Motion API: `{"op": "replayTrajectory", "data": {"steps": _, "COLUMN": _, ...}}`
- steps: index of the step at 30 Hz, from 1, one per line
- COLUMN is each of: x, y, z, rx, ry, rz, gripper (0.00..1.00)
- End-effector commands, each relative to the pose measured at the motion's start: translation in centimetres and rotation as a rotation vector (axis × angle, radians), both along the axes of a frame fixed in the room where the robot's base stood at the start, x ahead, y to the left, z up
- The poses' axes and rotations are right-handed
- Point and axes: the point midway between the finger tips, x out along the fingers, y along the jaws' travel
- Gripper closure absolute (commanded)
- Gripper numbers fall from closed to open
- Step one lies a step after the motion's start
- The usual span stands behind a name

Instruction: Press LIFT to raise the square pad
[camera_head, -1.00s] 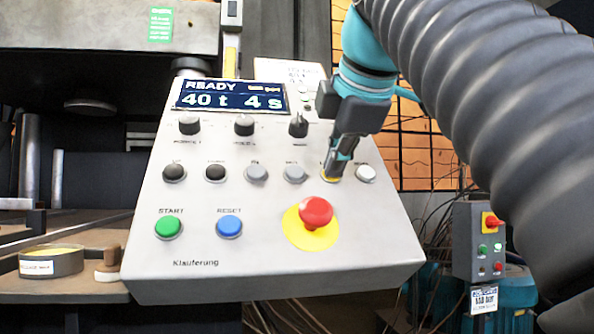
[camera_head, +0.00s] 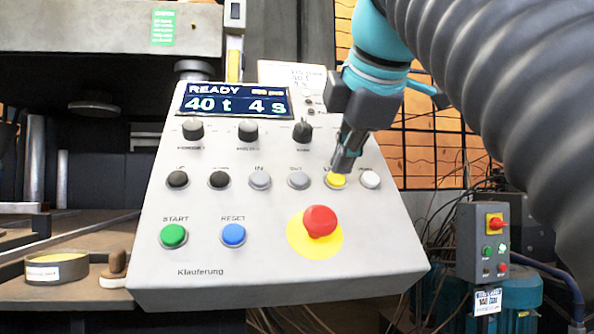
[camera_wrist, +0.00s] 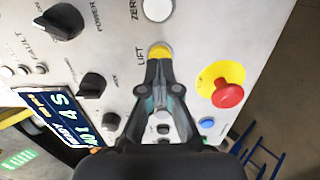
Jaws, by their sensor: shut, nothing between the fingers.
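The yellow LIFT button (camera_head: 336,182) sits in the lower row of small buttons on the sloped control panel (camera_head: 280,265). Its label reads LIFT in the wrist view, where the button (camera_wrist: 160,50) shows just beyond my fingertips. My gripper (camera_head: 344,167) is shut and empty, pointing down at the button from above. The tips (camera_wrist: 160,64) look very close to it; I cannot tell whether they touch. The display (camera_head: 233,102) reads READY, 40 t 4 s. I cannot make out the square pad in either view.
A red mushroom button (camera_head: 320,220) on a yellow disc stands out below LIFT. A white button (camera_head: 369,180) and a grey button (camera_head: 298,180) flank LIFT. Green START (camera_head: 173,236) and blue RESET (camera_head: 233,235) are lower left. A round tin (camera_head: 55,268) stands on the bench at left.

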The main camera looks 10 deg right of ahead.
Motion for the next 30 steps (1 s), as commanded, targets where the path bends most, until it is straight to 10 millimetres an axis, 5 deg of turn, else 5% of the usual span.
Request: {"op": "replayTrajectory", "data": {"steps": 30, "x": -4.4, "y": 0.0, "z": 3.7, "rx": 0.0, "ry": -0.001, "rz": 0.0, "gripper": 1.0}}
